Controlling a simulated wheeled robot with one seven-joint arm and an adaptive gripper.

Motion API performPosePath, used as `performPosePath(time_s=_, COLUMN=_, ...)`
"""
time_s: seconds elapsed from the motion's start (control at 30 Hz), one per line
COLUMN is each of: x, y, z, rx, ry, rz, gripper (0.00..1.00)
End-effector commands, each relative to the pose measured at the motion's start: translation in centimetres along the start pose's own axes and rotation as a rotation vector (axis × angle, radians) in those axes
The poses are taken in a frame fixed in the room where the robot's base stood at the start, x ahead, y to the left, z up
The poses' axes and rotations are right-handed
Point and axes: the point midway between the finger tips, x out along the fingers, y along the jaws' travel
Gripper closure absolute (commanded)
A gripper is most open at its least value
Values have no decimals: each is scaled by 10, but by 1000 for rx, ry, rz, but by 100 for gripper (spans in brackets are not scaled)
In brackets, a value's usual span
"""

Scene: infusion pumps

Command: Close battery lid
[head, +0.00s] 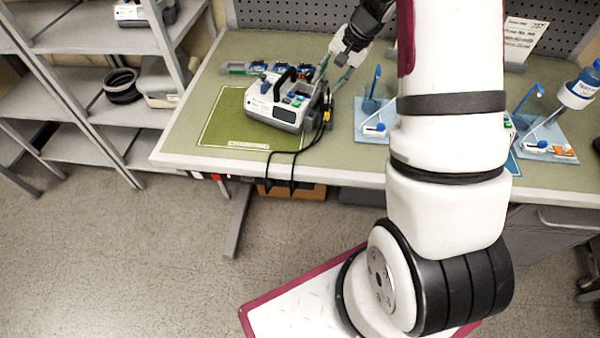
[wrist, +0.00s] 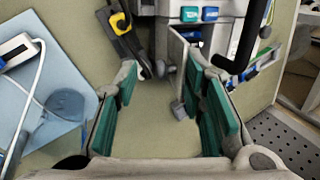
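The infusion pump (head: 274,112) is a light grey box with a black carry handle, standing on the green mat on the bench. A thin grey panel (wrist: 178,58), apparently the battery lid, stands out from the pump on a hinge, swung open. My gripper (wrist: 163,112) is open, with its green-padded fingers spread wide and nothing held. The lid's outer end and a small grey block lie between the fingers, closer to the right one; I cannot tell whether they touch. In the head view my gripper (head: 335,72) is right of the pump.
A black and yellow clamp (wrist: 122,28) and black cables are beside the pump. A blue tray (head: 372,122) with a stand is to the right, and another (head: 555,148) further right. Colored parts lie behind the pump. A pegboard (head: 290,14) backs the bench. The mat's left part is clear.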

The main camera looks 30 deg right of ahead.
Motion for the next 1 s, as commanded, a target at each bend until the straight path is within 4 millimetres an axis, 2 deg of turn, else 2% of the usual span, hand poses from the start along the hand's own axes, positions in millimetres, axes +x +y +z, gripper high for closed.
performPosePath(time_s=0.6, x=14, y=33, z=-2, rx=10, ry=2, rz=-422, gripper=63)
performPosePath(time_s=1.0, x=-56, y=59, z=-2, rx=-2, ry=5, rz=-427, gripper=63)
